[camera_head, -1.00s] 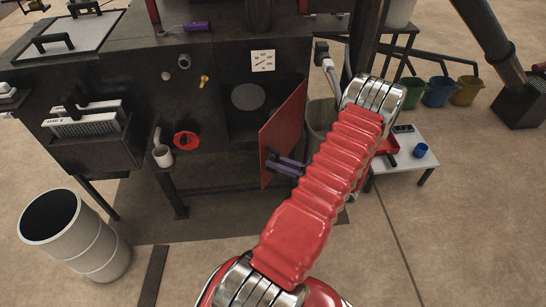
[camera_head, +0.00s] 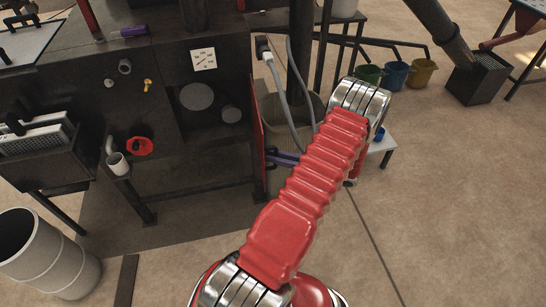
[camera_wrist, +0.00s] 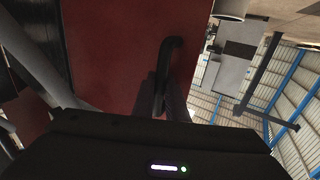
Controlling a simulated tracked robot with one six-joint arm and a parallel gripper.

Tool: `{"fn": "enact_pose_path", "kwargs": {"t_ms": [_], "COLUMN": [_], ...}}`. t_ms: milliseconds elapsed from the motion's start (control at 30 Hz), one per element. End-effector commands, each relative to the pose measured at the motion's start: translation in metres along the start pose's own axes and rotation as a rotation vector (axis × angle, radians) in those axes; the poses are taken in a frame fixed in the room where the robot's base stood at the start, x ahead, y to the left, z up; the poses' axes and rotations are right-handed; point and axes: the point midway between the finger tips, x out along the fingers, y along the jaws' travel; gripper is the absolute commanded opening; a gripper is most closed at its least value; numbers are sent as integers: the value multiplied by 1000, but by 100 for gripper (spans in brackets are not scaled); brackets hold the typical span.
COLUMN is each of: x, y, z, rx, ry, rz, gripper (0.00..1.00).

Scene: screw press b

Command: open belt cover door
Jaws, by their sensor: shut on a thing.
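The red belt cover door (camera_head: 258,140) stands swung out from the dark press and is seen nearly edge-on in the head view. Its red face (camera_wrist: 110,50) fills the middle of the wrist view. A dark bent handle (camera_wrist: 171,48) is fixed near the door's edge. My gripper (camera_head: 284,158) is beside the door, partly hidden behind my arm in the head view. In the wrist view my gripper (camera_wrist: 162,84) is shut on the handle. Two grey round discs (camera_head: 197,97) show in the uncovered opening left of the door.
A grey cable (camera_head: 285,95) and a round bin (camera_head: 308,118) stand just right of the door. A small white table (camera_head: 383,147) is partly behind my arm. A white barrel (camera_head: 48,262) stands front left. Open floor lies right of my arm.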

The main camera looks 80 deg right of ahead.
Motion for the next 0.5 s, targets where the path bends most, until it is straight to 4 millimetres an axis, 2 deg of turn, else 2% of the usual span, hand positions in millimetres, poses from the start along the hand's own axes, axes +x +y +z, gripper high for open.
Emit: {"fn": "enact_pose_path", "kwargs": {"t_ms": [33,367,400,500], "x": [-1,-4,-4,-4], "y": [6,7,7,6], "z": [-1,0,0,0], "rx": [-6,-5,-5,-4], "ry": [-4,-5,-5,-5], "rz": [11,16,16,14], "gripper": [0,0,13,18]}}
